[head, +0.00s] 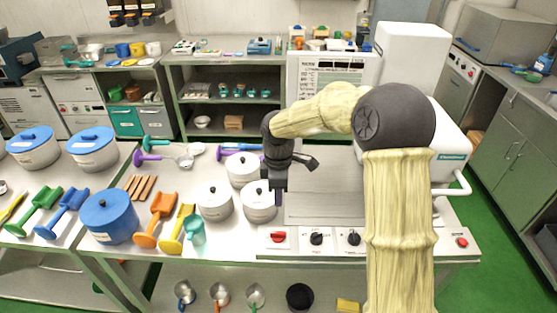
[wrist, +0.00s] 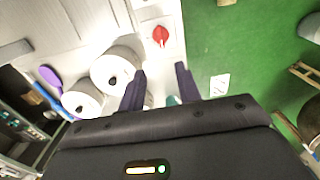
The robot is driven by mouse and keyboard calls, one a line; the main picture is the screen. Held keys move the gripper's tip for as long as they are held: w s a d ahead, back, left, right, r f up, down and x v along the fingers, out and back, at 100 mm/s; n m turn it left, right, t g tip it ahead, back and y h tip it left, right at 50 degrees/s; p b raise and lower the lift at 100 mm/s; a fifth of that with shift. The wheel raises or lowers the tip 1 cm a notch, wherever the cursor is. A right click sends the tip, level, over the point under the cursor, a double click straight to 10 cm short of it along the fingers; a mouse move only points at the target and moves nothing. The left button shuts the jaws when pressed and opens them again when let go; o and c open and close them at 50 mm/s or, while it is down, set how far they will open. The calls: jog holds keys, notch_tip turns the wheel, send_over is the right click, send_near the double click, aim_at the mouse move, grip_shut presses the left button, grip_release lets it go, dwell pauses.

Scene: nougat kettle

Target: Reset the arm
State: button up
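My arm rises at the right of the head view, bends at a dark elbow joint and reaches left over the table. My gripper (head: 280,195) hangs above the table by the white lidded pots, seen partly side-on. In the wrist view my gripper (wrist: 160,84) shows two dark fingers spread apart with nothing held between them. A nearby white pot (wrist: 115,72) lies left of the fingers there, and it appears among the pots in the head view (head: 259,204). A bit of teal shows low between the fingers, mostly hidden.
A white machine (head: 450,150) stands at the right behind my arm. Green floor (wrist: 245,50) is open beyond the table edge.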

jog(key=s+d+r+m+t, duration=0.1)
jog(key=s+d+m+t, duration=0.1)
jog(key=s+d+m, duration=1.3)
jog(key=s+m, duration=0.2)
jog(key=s, duration=0.2)
jog(key=shift+d+m+t, duration=0.15)
jog(key=shift+m+t, duration=0.15)
jog(key=shift+m, duration=0.1)
jog(key=shift+w, duration=0.1)
